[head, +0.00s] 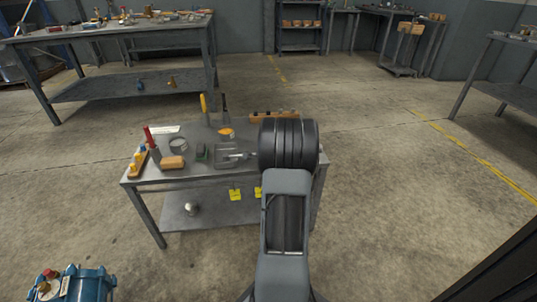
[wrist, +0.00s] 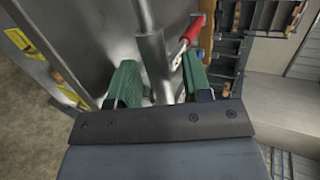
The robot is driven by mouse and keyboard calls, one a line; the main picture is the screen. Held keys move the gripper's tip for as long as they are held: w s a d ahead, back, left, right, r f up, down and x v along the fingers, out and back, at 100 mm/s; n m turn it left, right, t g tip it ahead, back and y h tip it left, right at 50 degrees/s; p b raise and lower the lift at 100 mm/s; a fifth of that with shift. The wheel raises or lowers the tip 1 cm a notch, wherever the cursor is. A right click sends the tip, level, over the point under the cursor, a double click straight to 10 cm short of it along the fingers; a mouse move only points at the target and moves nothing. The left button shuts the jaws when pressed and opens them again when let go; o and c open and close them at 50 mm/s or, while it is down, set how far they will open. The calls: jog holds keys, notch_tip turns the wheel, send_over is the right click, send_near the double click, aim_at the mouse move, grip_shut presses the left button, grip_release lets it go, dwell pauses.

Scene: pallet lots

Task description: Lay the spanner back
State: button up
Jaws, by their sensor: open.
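My gripper (wrist: 160,80) shows in the wrist view as two green fingers set apart. A grey metal rod with a thicker lower part (wrist: 152,52) lies in line with the gap between them; I cannot tell whether it is the spanner. A red-handled tool (wrist: 191,30) lies just beyond the right finger. In the head view my arm hides the gripper and the right part of the small grey workbench (head: 140,180). A grey tray (head: 222,162) on the bench holds a small light metal tool (head: 238,156), too small to identify surely.
The bench also carries an orange-brown block (head: 173,162), a round tin (head: 179,145), a red-handled tool (head: 149,138) and a wooden rack (head: 262,116) at the back. A blue machine (head: 78,284) stands front left.

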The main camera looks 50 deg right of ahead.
jog(key=shift+r+p, duration=0.2)
jog(key=shift+p, duration=0.3)
jog(key=p+v, duration=0.2)
jog(key=v, duration=0.9)
jog(key=w+a+r+n+g+y, duration=0.1)
jog(key=w+a+r+n+y, duration=0.35)
jog(key=a, duration=0.85)
jog(key=w+a+r+n+y, duration=0.1)
jog(key=a+n+y, duration=0.65)
jog(key=a, duration=0.65)
jog(key=s+a+n+g+h, duration=0.5)
jog(key=s+a+n+g, duration=0.2)
jog(key=s+a+n, duration=0.2)
jog(key=shift+s+f+n, duration=0.2)
jog(key=shift+s+n, duration=1.15)
jog(key=shift+n, duration=0.65)
jog(key=shift+p, duration=0.3)
